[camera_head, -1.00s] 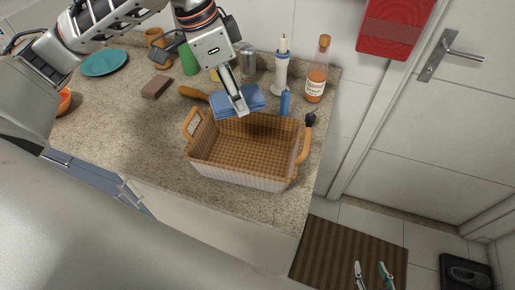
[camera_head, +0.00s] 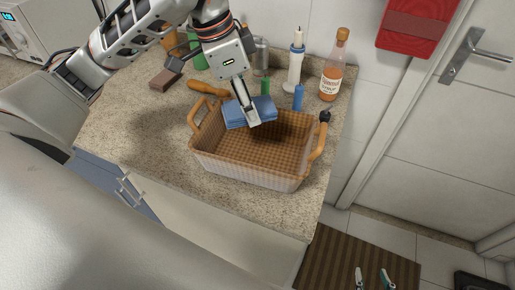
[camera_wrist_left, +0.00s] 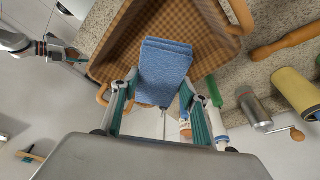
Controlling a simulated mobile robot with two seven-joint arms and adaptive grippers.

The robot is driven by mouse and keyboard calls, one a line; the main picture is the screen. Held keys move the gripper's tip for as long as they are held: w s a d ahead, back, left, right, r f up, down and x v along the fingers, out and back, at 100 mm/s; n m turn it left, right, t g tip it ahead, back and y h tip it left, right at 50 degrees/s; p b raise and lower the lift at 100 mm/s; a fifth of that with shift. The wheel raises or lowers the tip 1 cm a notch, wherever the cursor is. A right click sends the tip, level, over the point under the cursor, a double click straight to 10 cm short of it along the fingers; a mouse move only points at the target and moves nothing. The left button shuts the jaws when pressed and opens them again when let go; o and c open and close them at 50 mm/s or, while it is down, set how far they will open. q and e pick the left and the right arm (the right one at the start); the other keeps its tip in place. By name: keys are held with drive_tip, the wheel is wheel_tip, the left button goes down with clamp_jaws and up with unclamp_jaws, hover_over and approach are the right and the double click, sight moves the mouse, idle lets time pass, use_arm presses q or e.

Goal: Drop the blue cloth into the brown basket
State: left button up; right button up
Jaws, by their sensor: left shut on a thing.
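The blue cloth (camera_head: 262,106) is folded into a thick pad. My left gripper (camera_head: 252,122) is shut on it and holds it over the back part of the brown basket (camera_head: 245,172). In the left wrist view the cloth (camera_wrist_left: 163,72) sits between the two fingers, with the basket's checked lining (camera_wrist_left: 115,52) behind it. The basket looks empty in the visible part; the cloth and gripper hide some of its back rim. My right gripper (camera_head: 373,275) is open and empty, low over the floor at the bottom right.
Behind the basket stand a sauce bottle (camera_head: 331,68), a white candle holder (camera_head: 295,68), a blue bottle (camera_head: 298,97) and a green one. A wooden-handled item (camera_head: 207,88) and a brown block (camera_head: 165,79) lie to the left.

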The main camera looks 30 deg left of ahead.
use_arm(q)
drive_tip(key=o, duration=1.1)
drive_tip(key=shift+o, duration=0.2)
drive_tip(key=shift+r, duration=0.1)
drive_tip(key=v, duration=1.2)
